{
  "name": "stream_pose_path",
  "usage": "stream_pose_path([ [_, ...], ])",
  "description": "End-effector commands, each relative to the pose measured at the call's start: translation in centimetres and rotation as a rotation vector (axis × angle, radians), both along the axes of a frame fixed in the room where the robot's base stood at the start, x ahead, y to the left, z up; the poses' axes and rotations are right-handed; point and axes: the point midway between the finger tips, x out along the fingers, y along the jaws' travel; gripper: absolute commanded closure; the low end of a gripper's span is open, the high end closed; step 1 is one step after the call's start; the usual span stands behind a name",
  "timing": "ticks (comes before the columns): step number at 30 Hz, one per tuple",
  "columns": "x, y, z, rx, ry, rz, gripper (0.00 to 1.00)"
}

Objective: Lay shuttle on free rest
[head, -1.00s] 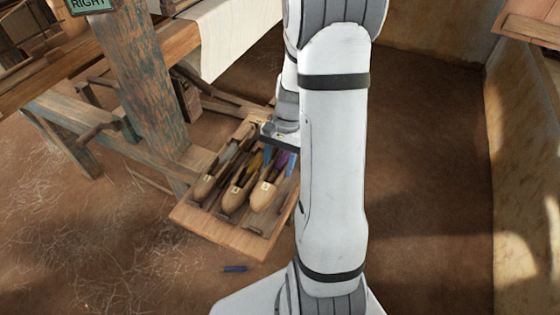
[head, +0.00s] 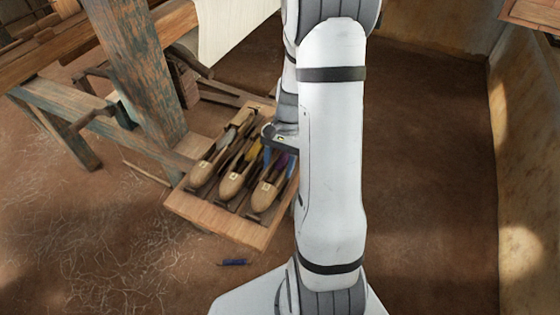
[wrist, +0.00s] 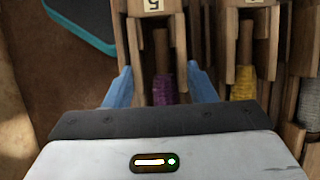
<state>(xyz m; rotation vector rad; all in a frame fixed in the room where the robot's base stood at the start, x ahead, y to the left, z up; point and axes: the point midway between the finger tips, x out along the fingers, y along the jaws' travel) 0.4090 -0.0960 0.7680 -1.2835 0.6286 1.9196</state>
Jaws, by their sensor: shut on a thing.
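A shuttle with purple yarn (head: 265,195) is at the right place of the wooden tray (head: 215,217), its pale nose towards the tray's front edge. My gripper (head: 279,160) is shut on it, blue fingers on either side. In the wrist view my gripper (wrist: 160,88) spans this shuttle (wrist: 135,45), marked with a number plate. I cannot tell whether the shuttle touches its rest or hangs just above. A shuttle with yellow yarn (head: 233,184) lies in the middle and shows beside it in the wrist view (wrist: 270,45). Another shuttle (head: 202,172) lies at the left.
The loom's thick wooden post (head: 145,75) and beams stand left of and behind the tray, with pale cloth (head: 228,30) above. The earthen floor at right is open up to the wall (head: 522,170).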

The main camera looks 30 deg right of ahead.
Motion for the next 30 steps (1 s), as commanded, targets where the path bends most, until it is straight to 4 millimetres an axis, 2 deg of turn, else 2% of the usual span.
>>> stream_pose_path([
  [7,0.0,0.0,0.0,0.000,0.000,0.000,0.80],
  [8,0.0,0.0,0.0,0.000,0.000,-0.001,0.47],
  [16,0.0,0.0,0.0,0.000,0.000,-0.001,0.25],
  [24,0.0,0.0,0.1,0.001,0.001,-0.001,0.24],
  [30,0.0,0.0,1.3,0.000,0.000,-0.001,0.24],
])
